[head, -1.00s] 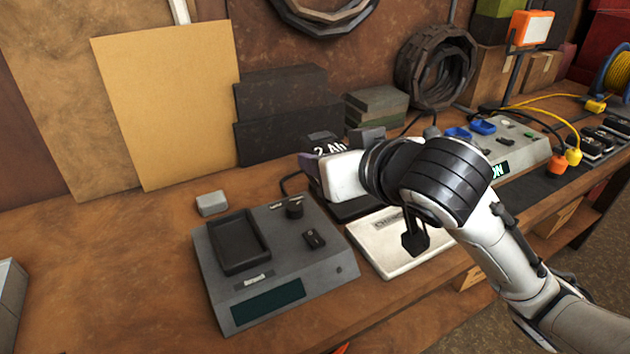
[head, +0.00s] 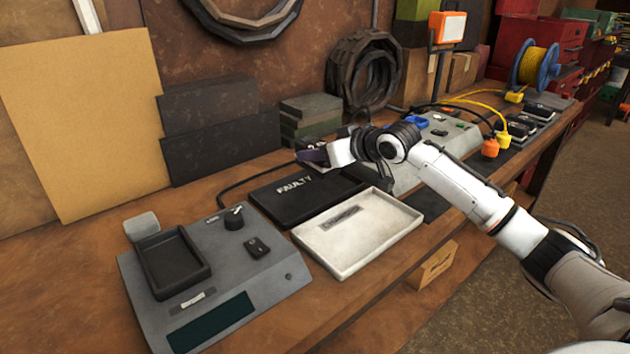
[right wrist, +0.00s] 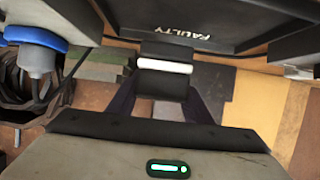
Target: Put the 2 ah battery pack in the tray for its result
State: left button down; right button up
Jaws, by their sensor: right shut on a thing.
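The 2 Ah battery pack (head: 317,146) is a dark block with a partly hidden white "2" label in the head view. My right gripper (head: 314,157) is shut on it and holds it near the back right part of a black tray marked FAULTY (head: 284,205). In the right wrist view the pack (right wrist: 163,84) shows as a dark block with a white band between the fingers. A white tray (head: 372,247) lies in front of the black one, empty, its label too small to read. Both visible tray floors are bare. My left gripper is not in view.
A grey tester (head: 225,275) with an empty dark recess, a knob and a dark screen stands at the left. Another grey unit (head: 437,146) with blue parts stands behind my right arm. Bare bench shows at the front.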

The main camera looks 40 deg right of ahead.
aim_at(318, 173)
jog(key=shift+f, duration=2.7)
jog(key=shift+f, duration=0.1)
jog(key=o, duration=1.6)
jog(key=shift+f, duration=0.1)
jog(key=shift+c, duration=0.2)
jog(key=v, duration=1)
jog(key=shift+s+d, duration=0.1)
jog(key=shift+s, duration=0.2)
jog(key=shift+s+r, duration=0.45)
jog(key=shift+s, duration=0.1)
jog(key=shift+r, duration=0.1)
